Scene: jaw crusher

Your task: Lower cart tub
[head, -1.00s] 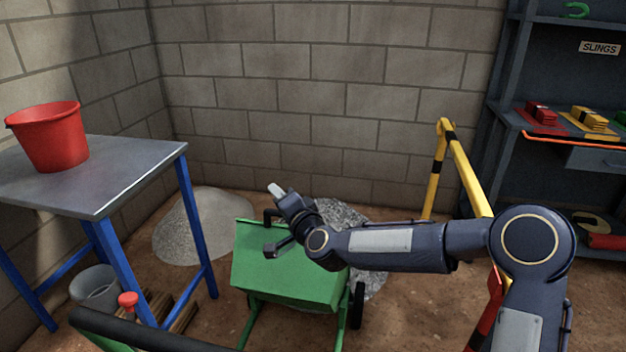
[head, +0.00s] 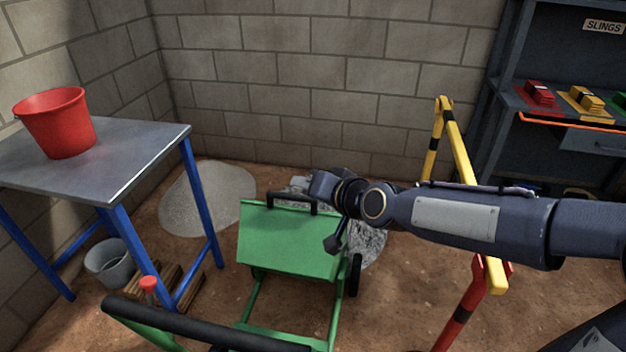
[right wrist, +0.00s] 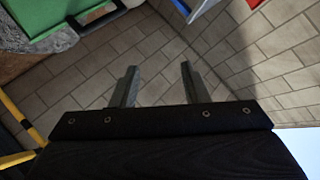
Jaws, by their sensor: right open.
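The green cart tub (head: 285,240) is in the middle of the head view, its broad flat face tilted toward me. A black grab handle (head: 290,194) stands on its upper edge. My right gripper (head: 315,213) is at the tub's upper right, its fingers apart and empty, and covers part of the tub's right side. In the right wrist view the open fingers (right wrist: 158,72) have only wall between them; the tub (right wrist: 48,18) and its handle (right wrist: 98,14) are at upper left, apart from the fingers. My left gripper is not in view.
The cart's black push bar (head: 200,328) and a red knob (head: 149,285) are in front. A table (head: 130,165) with a red bucket (head: 58,122) stands left. A yellow-black barrier (head: 460,160) and shelving (head: 515,70) are right. Gravel (head: 205,195) lies behind.

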